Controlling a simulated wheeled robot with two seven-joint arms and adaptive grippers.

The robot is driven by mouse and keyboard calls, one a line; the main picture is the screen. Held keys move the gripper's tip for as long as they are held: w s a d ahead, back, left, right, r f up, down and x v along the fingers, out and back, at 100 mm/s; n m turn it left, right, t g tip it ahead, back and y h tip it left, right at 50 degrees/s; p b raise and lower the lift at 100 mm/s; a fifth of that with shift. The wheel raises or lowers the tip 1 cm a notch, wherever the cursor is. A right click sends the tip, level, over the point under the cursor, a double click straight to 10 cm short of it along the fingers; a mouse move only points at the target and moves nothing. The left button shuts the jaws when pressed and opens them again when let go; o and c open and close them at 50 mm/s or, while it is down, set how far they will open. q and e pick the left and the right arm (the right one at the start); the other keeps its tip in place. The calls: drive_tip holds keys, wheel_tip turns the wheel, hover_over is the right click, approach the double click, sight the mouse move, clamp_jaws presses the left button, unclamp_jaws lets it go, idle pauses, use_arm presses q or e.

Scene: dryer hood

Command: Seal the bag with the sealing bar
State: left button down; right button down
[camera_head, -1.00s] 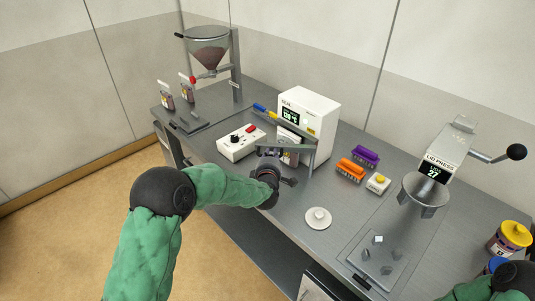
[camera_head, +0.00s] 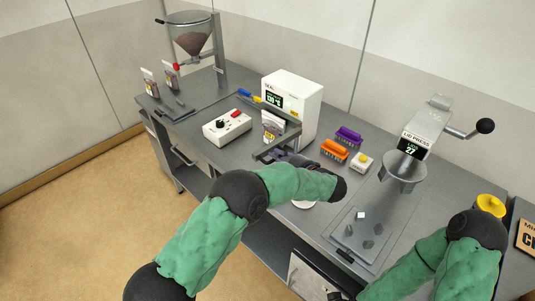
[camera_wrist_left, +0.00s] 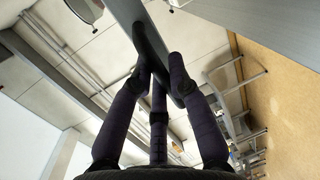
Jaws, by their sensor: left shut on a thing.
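The sealing bar (camera_head: 288,138) is a grey bar reaching out from the front of the white sealer (camera_head: 296,98), slanting toward the front of the bench. My left gripper (camera_head: 268,155) is shut on its outer end. The left wrist view shows the dark fingers (camera_wrist_left: 160,62) closed around the long grey bar (camera_wrist_left: 126,14). The bag (camera_head: 271,126), a pale pouch with a printed label, stands upright behind the bar, in front of the sealer. Its lower edge is partly hidden, and I cannot tell whether the bar touches it.
A control box (camera_head: 227,126) with knob and red switch stands left of the bag. Orange (camera_head: 334,149) and purple (camera_head: 348,136) racks and a yellow-button box (camera_head: 362,161) stand right. The lid press (camera_head: 425,128) is further right. Two filled bags stand near the hopper (camera_head: 190,35).

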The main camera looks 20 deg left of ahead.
use_arm(q)
drive_tip(key=shift+s+d+n+g+y, duration=0.15)
drive_tip(key=shift+d+n+g+y, duration=0.45)
drive_tip(key=shift+d, duration=0.25)
drive_tip(key=c, duration=1.1)
unclamp_jaws()
drive_tip(key=shift+c, duration=0.2)
drive_tip(key=v, duration=1.2)
drive_tip(key=shift+r, duration=0.15)
